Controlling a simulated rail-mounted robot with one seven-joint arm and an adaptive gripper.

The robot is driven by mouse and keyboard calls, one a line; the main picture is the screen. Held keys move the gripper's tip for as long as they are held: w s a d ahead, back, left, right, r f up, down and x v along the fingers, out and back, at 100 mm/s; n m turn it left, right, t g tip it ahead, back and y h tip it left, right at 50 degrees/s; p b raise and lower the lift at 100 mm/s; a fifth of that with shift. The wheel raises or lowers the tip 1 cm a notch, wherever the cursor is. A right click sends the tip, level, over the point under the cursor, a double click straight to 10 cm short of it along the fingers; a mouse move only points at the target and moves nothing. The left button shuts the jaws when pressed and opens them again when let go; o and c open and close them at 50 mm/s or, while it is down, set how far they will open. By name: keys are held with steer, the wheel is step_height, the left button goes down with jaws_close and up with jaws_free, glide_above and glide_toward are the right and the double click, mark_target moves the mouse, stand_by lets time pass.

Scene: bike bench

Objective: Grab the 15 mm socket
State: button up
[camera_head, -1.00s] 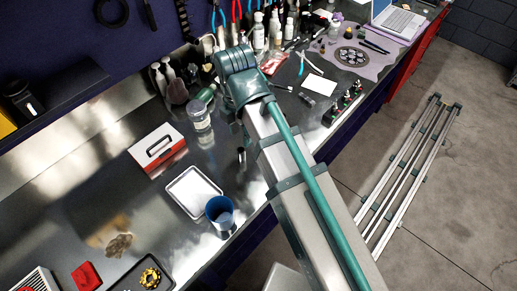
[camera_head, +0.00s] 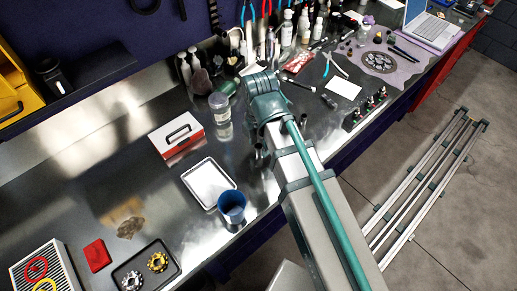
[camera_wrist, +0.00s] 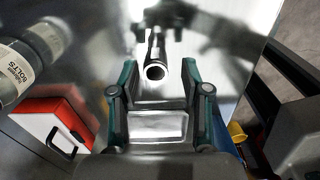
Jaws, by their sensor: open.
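A shiny metal socket (camera_wrist: 157,60) stands out in the wrist view with its round open end toward the camera; I cannot read its size. It lies between and a little beyond the fingertips of my gripper (camera_wrist: 159,82), which is open and empty. In the head view a small dark metal cylinder, likely the same socket (camera_head: 259,152), shows on the bench just left of my arm. My gripper's fingers are hidden behind the arm there.
A red and white toolbox (camera_head: 177,135), a white tray (camera_head: 208,184) and a blue cup (camera_head: 232,206) stand on the metal bench (camera_head: 75,195) to the left. A labelled bolts jar (camera_wrist: 17,68) is at the wrist view's left. Three small upright items (camera_head: 368,106) stand to the right.

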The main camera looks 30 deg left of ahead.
mark_target(259, 152)
steer(key=shift+f+p, duration=0.6)
steer(key=shift+f, duration=1.45)
jaws_close()
